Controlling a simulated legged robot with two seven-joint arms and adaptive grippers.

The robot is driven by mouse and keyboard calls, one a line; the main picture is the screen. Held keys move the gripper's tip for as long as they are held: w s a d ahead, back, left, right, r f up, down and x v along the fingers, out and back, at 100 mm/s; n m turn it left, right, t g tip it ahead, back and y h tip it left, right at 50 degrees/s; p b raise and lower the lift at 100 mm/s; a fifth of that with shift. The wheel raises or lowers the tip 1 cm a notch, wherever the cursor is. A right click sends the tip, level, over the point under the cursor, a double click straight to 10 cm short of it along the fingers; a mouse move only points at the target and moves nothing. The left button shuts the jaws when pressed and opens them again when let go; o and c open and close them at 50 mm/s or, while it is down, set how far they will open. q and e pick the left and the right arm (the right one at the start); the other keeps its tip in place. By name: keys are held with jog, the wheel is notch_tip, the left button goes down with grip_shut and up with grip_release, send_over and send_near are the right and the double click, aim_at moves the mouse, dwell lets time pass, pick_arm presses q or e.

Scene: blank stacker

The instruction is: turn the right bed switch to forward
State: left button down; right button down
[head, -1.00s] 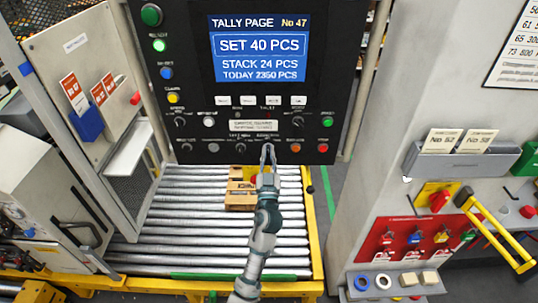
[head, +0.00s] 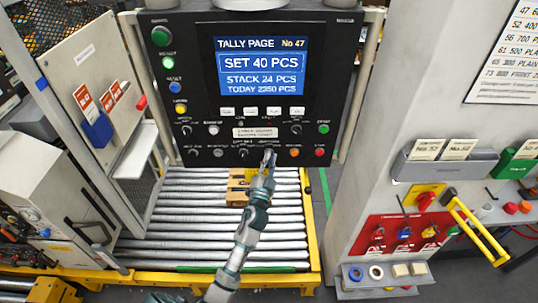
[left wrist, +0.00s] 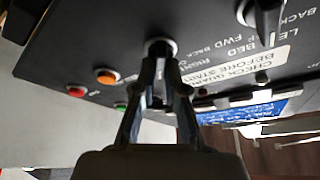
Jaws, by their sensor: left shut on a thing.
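The right bed switch (left wrist: 160,44) is a dark knob on a grey ring on the black control panel. My left gripper (left wrist: 160,62) is shut on this knob, with a finger on each side. In the head view my left gripper (head: 268,158) reaches up to the lower row of the panel and hides most of the switch. The fingers also hide part of the right bed label, so I cannot read the knob's pointing direction. The left bed switch (left wrist: 264,18) is a black knob beside it, with FWD and BACK marks. My right gripper is out of view.
An orange button (left wrist: 106,76) and a red button (left wrist: 76,91) sit close to the gripped knob. A screen (head: 262,65) fills the panel above. The roller bed (head: 190,215) lies below, with a brown stack (head: 238,188) behind my arm.

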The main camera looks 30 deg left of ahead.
pick_arm(q)
jog(key=shift+f+m+h+p, duration=0.15)
jog(key=shift+m+h+p, duration=0.35)
jog(key=shift+m+p, duration=0.5)
jog(key=c, duration=1.2)
grip_release()
jog(key=shift+w+a, duration=0.1)
jog(key=shift+w, duration=0.05)
jog(key=v, duration=1.2)
